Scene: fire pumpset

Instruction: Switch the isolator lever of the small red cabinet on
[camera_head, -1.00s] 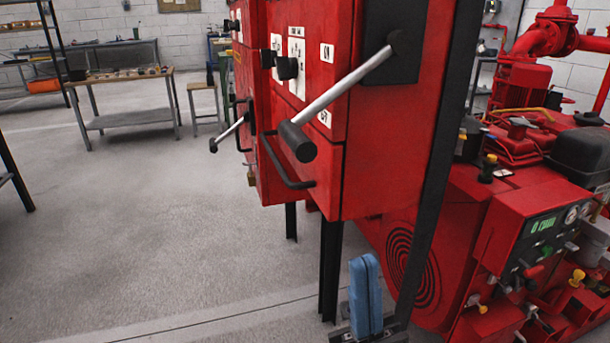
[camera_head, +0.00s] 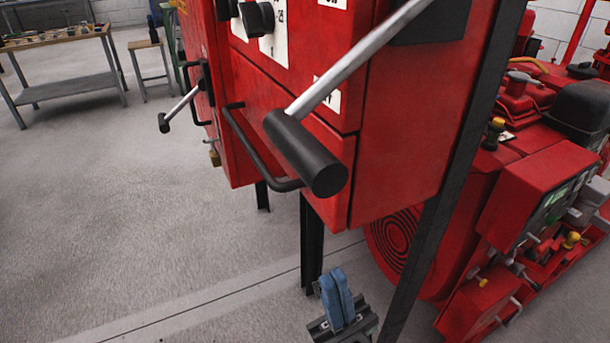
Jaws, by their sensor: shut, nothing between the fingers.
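A near red cabinet (camera_head: 390,120) fills the upper middle. A metal lever (camera_head: 345,65) with a thick black grip (camera_head: 305,152) comes from a dark plate on its right side and slants down to the left. Behind is another red cabinet (camera_head: 205,40) with a thinner lever (camera_head: 182,106), also slanting down to a black knob. I cannot tell which cabinet is the small one. My gripper (camera_head: 336,290), with blue fingers on a dark body, is at the bottom middle. In the picture it is below the near cabinet and apart from both levers. Its fingers are shut and empty.
A black bar handle (camera_head: 255,150) sticks out from the near cabinet's front. Dark legs (camera_head: 311,245) stand beneath it. A red pump set (camera_head: 540,200) fills the right side. A workbench (camera_head: 65,70) stands far left. The floor at left is open.

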